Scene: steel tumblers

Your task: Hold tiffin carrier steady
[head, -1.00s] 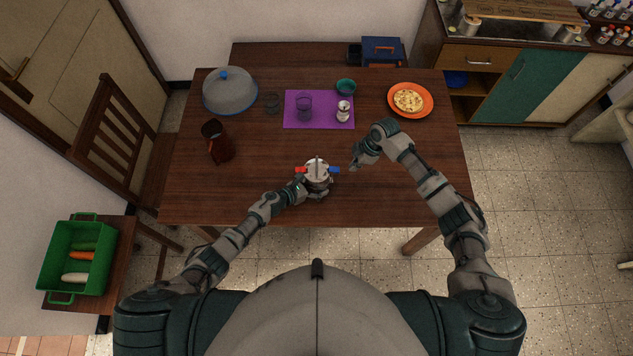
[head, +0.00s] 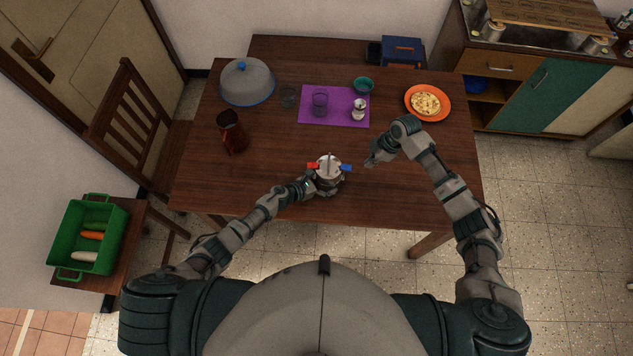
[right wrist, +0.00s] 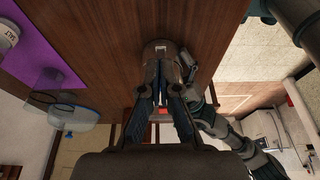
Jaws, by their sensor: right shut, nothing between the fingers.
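The steel tiffin carrier (head: 329,178) stands upright near the table's front edge, with a red clip on its left and a blue clip on its right. It also shows beyond my fingers in the right wrist view (right wrist: 158,47). My left gripper (head: 314,186) is at the carrier's left side, its fingers closed around the lower body; part of the grip is hidden. My right gripper (head: 371,161) is shut and empty, right of the carrier and apart from it. Its fingers (right wrist: 161,85) hide part of the carrier in the right wrist view.
On the wooden table (head: 260,190) are a purple mat (head: 310,117) with tumblers, a teal bowl (head: 364,84), an orange plate of food (head: 412,110), a domed cover (head: 247,82) and a brown jug (head: 231,132). The table's right front is clear.

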